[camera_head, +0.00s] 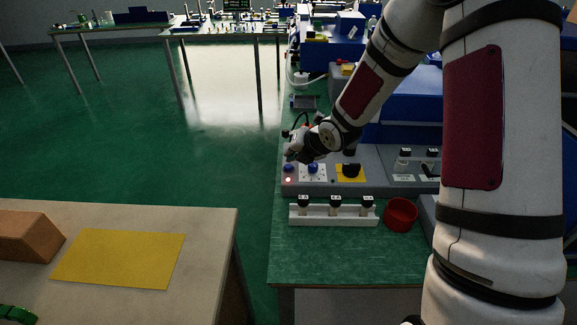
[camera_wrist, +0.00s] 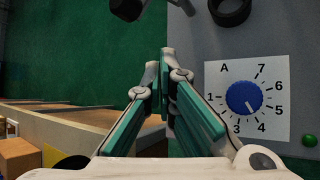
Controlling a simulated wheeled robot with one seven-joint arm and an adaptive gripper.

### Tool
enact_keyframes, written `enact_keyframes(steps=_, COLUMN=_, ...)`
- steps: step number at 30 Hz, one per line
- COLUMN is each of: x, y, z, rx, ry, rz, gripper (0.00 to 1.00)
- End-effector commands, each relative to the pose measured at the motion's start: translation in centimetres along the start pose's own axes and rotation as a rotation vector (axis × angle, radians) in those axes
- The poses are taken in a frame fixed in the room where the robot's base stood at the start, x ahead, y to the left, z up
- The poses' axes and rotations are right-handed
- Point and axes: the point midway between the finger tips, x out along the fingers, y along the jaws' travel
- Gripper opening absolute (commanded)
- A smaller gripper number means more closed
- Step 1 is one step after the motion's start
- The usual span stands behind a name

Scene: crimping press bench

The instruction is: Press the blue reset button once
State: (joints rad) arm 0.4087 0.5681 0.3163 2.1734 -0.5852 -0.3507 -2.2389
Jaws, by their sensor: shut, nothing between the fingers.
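The blue reset button (camera_head: 288,168) sits at the left end of the grey control panel in the head view, just above a small lit red lamp (camera_head: 288,180). My gripper (camera_head: 291,154) is shut and empty, close above and behind the button; I cannot tell whether it touches it. In the wrist view the shut fingertips (camera_wrist: 167,56) point along the panel's edge, and the button does not show, probably hidden by the fingers. A blue dial knob (camera_head: 312,169) on a white numbered plate lies to the button's right; the knob also shows in the wrist view (camera_wrist: 243,98).
Right of the dial are a yellow plate (camera_head: 350,178) with a black knob and a small green button (camera_wrist: 309,140). In front stand a white rack (camera_head: 333,215) with several labelled holders and a red cup (camera_head: 401,214). Green floor (camera_head: 150,130) is free to the left.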

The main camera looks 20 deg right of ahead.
Motion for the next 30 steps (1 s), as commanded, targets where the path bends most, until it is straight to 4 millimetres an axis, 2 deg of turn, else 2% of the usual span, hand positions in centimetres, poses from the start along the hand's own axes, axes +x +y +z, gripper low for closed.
enact_keyframes(steps=30, x=0.56, y=-0.42, z=-0.43, rx=0.0, ry=0.0, rz=0.0, gripper=0.0)
